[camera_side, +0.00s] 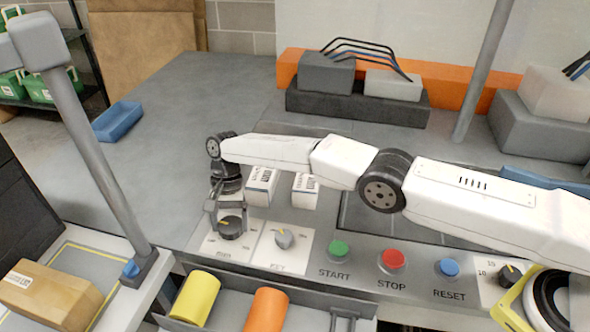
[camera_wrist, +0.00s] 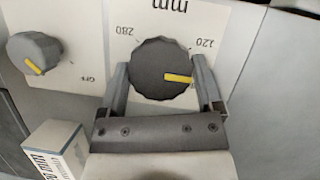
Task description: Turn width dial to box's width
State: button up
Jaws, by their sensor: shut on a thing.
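The width dial (camera_wrist: 158,62) is dark grey and ribbed, on a white plate marked "mm", upside down in the wrist view with 280 at left and 120 at right. Its yellow pointer points right and slightly down, a little below the 120 mark. My gripper (camera_wrist: 161,72) is shut on the dial, one finger on each side. In the side view my gripper (camera_side: 226,208) reaches down onto the dial (camera_side: 231,230). A brown cardboard box (camera_side: 48,297) lies at the lower left; its white label is too small to read.
A grey knob (camera_side: 285,238) with a yellow pointer stands beside the dial. Green START (camera_side: 338,248), red STOP (camera_side: 392,259) and blue RESET (camera_side: 448,267) buttons line the panel. White labelled packs (camera_side: 305,190) stand behind. Yellow and orange rolls (camera_side: 195,297) lie in front.

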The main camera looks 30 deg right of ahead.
aim_at(231, 229)
jog(key=o, duration=1)
jog(key=shift+r, duration=0.15)
jog(key=shift+r, duration=1.15)
jog(key=shift+s+d+r, duration=0.15)
jog(key=shift+r, duration=0.4)
jog(key=shift+s+d+r, duration=1)
jog(key=shift+s+r, duration=0.55)
jog(key=shift+s, duration=0.5)
jog(key=shift+s+d+r, duration=1.05)
jog(key=shift+s+r, duration=0.45)
jog(key=shift+s, duration=0.5)
jog(key=shift+s+d+r, duration=1)
jog(key=shift+s+r, duration=0.55)
jog(key=shift+s, duration=0.5)
